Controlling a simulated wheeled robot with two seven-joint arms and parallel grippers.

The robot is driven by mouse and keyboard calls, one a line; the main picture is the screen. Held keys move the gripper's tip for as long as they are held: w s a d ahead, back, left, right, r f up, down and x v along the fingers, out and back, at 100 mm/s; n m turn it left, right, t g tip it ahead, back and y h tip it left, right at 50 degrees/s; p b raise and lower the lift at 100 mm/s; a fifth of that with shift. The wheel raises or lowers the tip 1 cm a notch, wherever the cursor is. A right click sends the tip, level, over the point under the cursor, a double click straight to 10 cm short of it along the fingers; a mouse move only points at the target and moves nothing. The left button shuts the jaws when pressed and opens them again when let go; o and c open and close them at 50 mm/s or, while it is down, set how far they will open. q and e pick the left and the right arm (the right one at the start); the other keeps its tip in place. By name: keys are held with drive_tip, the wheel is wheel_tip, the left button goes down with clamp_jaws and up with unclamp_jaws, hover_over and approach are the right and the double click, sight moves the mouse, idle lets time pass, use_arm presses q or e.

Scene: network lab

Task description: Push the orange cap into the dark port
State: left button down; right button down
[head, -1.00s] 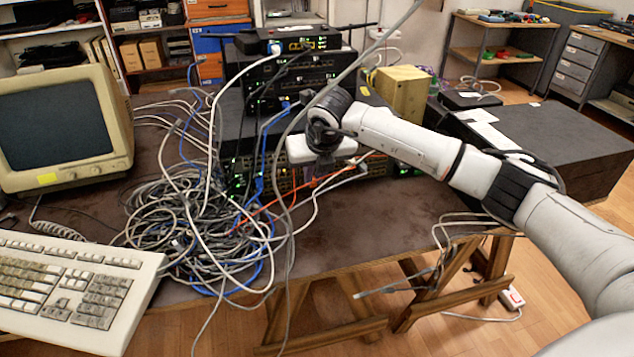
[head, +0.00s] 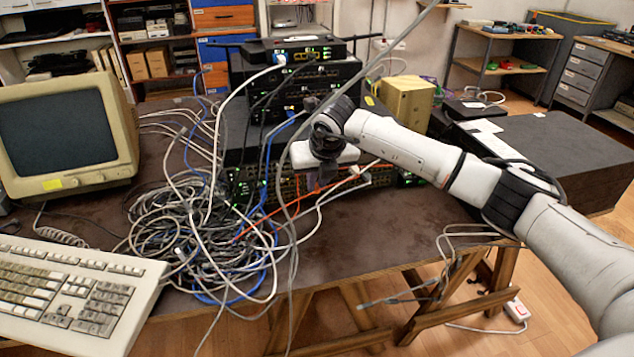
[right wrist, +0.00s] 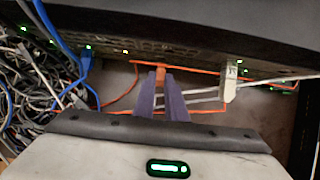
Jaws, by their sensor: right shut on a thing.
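My right gripper (right wrist: 160,80) is shut on the orange cap (right wrist: 160,74), which shows between its purple fingertips in the right wrist view. The fingertips point at the port row of the lowest network unit (right wrist: 205,56), close in front of it. I cannot tell whether the cap touches the unit. In the head view my right gripper (head: 314,184) is at the front of the stack, and its white wrist housing hides part of the unit. The dark port cannot be singled out; the cap and fingers may cover it. My left gripper is not in view.
A white plug (right wrist: 229,80) with cables sits just right of the fingers, and a blue plug (right wrist: 86,64) sits to the left. Orange cables (right wrist: 118,104) run beside and under the fingers. A large cable tangle (head: 200,220) covers the table's middle left. The table front right is clear.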

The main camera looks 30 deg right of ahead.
drive_tip(key=shift+w+d+b, duration=0.15)
drive_tip(key=shift+w+b, duration=0.3)
drive_tip(key=shift+w, duration=0.4)
idle(1.3)
drive_tip(key=c, duration=1.7)
unclamp_jaws()
drive_tip(key=v, duration=1)
drive_tip(key=shift+d+r, duration=0.1)
drive_tip(key=shift+r, duration=0.05)
drive_tip(key=shift+s, duration=0.15)
